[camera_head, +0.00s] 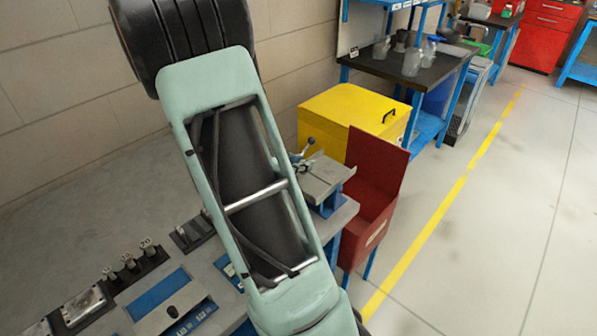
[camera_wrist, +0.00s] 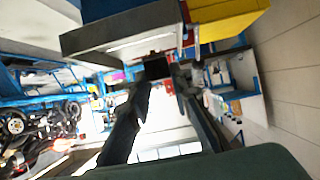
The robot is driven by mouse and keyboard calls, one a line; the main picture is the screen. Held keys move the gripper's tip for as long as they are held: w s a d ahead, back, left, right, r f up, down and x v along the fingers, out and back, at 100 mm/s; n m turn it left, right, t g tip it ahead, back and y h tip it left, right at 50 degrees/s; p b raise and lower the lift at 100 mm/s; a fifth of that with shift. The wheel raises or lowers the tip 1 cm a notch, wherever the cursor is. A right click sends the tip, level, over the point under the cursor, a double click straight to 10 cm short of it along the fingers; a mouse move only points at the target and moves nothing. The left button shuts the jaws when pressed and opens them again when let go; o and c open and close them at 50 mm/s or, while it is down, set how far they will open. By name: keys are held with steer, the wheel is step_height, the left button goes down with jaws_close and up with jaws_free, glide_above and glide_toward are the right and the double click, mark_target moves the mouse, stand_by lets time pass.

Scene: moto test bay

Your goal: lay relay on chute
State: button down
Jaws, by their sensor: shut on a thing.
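In the wrist view my gripper (camera_wrist: 161,76) is shut on a small dark block, which I take to be the relay (camera_wrist: 157,66). The block sits between the fingertips, and its detail is too small to tell. In the head view my arm hides the gripper and the relay. A red open bin with a tall back plate (camera_head: 377,165), apparently the chute, stands at the far end of the bench. In the wrist view a grey slab edge (camera_wrist: 90,40) lies just beyond the fingertips; I cannot tell whether the relay touches it.
A grey plate on a blue support (camera_head: 326,180), with a lever fixture, sits on the bench corner beside the red bin. A yellow box (camera_head: 345,108) stands behind. Small dark parts (camera_head: 130,263) and a blue tray (camera_head: 160,292) lie on the near bench. The floor at right is clear.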

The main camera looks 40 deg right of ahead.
steer(key=shift+a+f, duration=0.1)
steer(key=shift+f, duration=1.2)
steer(key=shift+f, duration=0.2)
steer(key=c, duration=2)
jaws_free()
steer(key=shift+a+r, duration=0.35)
steer(key=shift+r, duration=0.05)
steer(key=p+v, duration=0.1)
steer(key=v, duration=1)
steer(key=shift+a, duration=0.1)
